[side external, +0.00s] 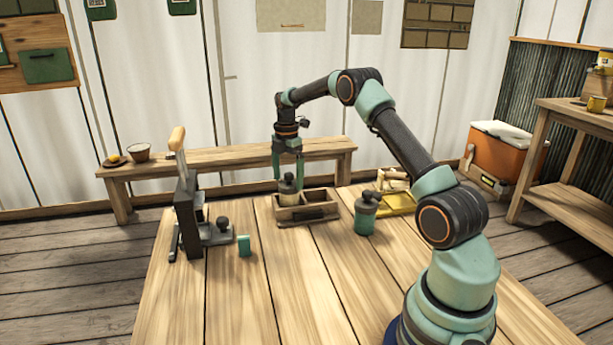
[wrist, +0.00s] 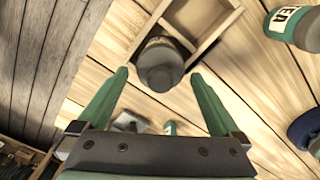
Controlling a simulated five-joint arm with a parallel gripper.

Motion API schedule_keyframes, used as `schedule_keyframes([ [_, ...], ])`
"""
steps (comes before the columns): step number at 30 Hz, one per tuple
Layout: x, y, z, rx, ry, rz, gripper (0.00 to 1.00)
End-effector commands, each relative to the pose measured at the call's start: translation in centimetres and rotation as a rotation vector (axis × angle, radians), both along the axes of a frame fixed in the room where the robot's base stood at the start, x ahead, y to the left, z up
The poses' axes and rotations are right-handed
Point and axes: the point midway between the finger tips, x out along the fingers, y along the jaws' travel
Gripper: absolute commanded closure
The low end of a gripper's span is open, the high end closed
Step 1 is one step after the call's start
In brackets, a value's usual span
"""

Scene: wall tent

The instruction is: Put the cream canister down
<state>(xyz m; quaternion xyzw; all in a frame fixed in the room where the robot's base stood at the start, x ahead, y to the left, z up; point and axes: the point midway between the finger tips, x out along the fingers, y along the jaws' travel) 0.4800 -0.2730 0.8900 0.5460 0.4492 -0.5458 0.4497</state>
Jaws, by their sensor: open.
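The cream canister (side external: 289,198) has a dark lid and stands upright in the left compartment of a small wooden tray (side external: 308,220) on the plank table. In the wrist view its dark lid (wrist: 160,65) shows between the fingers, with the tray (wrist: 206,40) around its far part. My gripper (side external: 287,172) points down over the canister. Its two green fingers (wrist: 159,76) are open on either side of the lid, with gaps visible. The tray's other compartment looks empty.
A green canister (side external: 366,214) stands right of the tray, with a yellow container (side external: 398,204) behind it. A dark stand with a wooden handle (side external: 187,222) and a small green block (side external: 244,246) are at left. The front of the table is clear.

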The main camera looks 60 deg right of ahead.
Motion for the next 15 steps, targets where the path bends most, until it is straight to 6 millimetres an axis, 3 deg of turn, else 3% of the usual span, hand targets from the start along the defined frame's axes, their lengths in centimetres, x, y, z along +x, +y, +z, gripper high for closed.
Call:
schedule_keyframes([
  [6, 0.1, 0.0, 4.7, -0.002, -0.004, 0.000, 0.00],
  [15, 0.0, 0.0, 8.0, 0.000, -0.001, -0.001, 0.00],
])
